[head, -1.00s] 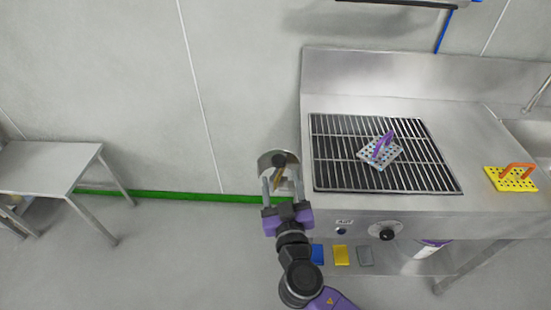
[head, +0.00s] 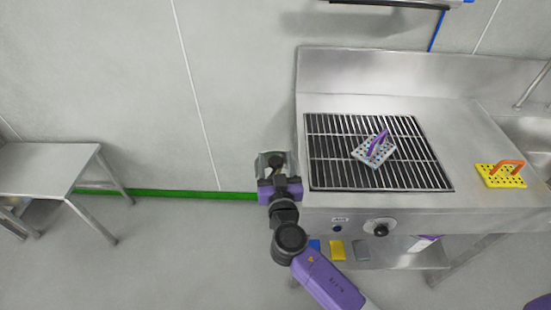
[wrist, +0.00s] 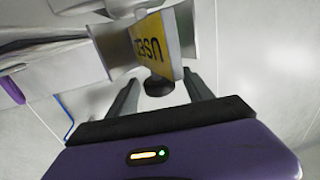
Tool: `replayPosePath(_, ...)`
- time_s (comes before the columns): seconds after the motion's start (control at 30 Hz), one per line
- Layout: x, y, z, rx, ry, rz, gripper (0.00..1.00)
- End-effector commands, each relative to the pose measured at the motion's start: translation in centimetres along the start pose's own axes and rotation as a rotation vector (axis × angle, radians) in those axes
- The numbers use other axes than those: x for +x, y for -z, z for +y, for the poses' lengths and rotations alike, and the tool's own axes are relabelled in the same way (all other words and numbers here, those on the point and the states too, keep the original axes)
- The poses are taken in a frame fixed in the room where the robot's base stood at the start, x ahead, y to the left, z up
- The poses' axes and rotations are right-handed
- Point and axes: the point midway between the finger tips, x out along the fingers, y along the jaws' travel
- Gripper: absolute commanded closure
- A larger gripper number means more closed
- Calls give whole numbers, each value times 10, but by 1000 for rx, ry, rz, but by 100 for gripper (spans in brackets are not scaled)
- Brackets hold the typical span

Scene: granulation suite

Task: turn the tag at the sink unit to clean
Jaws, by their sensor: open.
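The tag (wrist: 150,45) shows in the wrist view as a yellow face lettered "USED", upside down in the picture, set between pale metal side plates. A black round knob (wrist: 158,87) sits at its near edge. My gripper (wrist: 161,78) is open, with one finger on each side of the knob; I cannot tell whether either finger touches it. In the head view my gripper (head: 277,172) is at the left end of the steel sink unit (head: 390,78), and the tag's lettering cannot be read there.
A black grate (head: 330,150) on the unit holds a perforated block with a purple handle (head: 373,150). A yellow perforated block with an orange handle (head: 500,175) lies to its right. A control knob (head: 380,228) is on the front. A steel table (head: 40,165) stands far left, with clear floor between.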

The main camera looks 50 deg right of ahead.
Motion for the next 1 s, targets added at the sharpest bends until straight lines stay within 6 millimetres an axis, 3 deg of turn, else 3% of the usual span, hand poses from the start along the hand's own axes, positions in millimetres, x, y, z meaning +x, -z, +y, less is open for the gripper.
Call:
replayPosePath(0.17,0,0,0,0,0,0,41)
replayPosePath(0.4,0,0,0,0,0,0,86)
replayPosePath(0.5,0,0,0,-1,0,0,100)
replayPosePath(1.0,-1,-1,1,-1,133,0,100)
